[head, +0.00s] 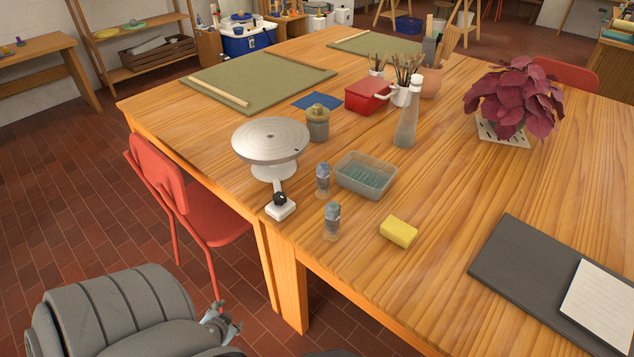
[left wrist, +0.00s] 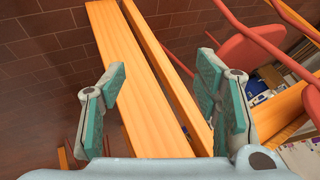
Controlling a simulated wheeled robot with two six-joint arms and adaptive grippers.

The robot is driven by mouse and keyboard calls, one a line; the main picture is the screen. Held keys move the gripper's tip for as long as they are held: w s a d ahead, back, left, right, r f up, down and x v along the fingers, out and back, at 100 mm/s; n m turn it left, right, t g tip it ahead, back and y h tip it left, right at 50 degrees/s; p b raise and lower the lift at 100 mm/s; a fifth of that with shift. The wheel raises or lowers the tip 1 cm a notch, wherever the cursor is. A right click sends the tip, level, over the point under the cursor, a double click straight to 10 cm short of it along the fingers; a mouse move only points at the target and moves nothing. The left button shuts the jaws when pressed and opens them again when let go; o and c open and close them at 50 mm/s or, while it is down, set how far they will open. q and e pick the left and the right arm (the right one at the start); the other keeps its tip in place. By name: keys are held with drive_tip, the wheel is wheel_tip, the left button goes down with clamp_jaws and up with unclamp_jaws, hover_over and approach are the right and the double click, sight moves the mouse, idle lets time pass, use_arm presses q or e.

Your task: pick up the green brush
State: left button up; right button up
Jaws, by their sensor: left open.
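I cannot pick out a green brush in either view. Several brushes stand upright in a white pot (head: 401,96) and in a smaller pot (head: 377,72) behind it, but their colours are too small to tell. My left gripper (head: 225,322) is low in front of the table, beside its near leg and away from everything on top. In the left wrist view the left gripper (left wrist: 163,82) is open, with its teal pads apart and nothing between them held; orange wooden table parts (left wrist: 135,80) show beyond. My right gripper is in neither view.
The wooden table (head: 440,190) carries a grey turntable (head: 271,137), a clear tub (head: 366,175), small jars (head: 332,221), a yellow sponge (head: 398,232), a tall bottle (head: 408,125) and a red-leaved plant (head: 512,98). A red chair (head: 190,205) stands at the left.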

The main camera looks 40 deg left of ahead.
use_arm(q)
drive_tip(key=w+a+r+t+y+b, duration=0.1)
drive_tip(key=w+a+r+t+b, duration=0.3)
drive_tip(key=w, duration=0.5)
drive_tip(key=t+h+b, duration=0.5)
drive_tip(key=t+b, duration=0.1)
drive_tip(key=t, duration=0.3)
approach(329, 217)
drive_tip(key=w, duration=0.1)
drive_tip(key=w+b, duration=0.1)
drive_tip(key=w, duration=0.1)
drive_tip(key=w+a+f+b, duration=0.1)
drive_tip(key=w, duration=0.1)
drive_tip(key=shift+a+f, duration=0.1)
drive_tip(key=w, duration=0.3)
drive_tip(key=w+r, duration=0.1)
drive_tip(key=w, duration=0.2)
drive_tip(key=shift+r+b, duration=0.2)
drive_tip(key=shift+b, duration=0.15)
drive_tip(key=shift+w, duration=0.45)
drive_tip(key=shift+s, duration=0.1)
drive_tip(key=c, duration=1.3)
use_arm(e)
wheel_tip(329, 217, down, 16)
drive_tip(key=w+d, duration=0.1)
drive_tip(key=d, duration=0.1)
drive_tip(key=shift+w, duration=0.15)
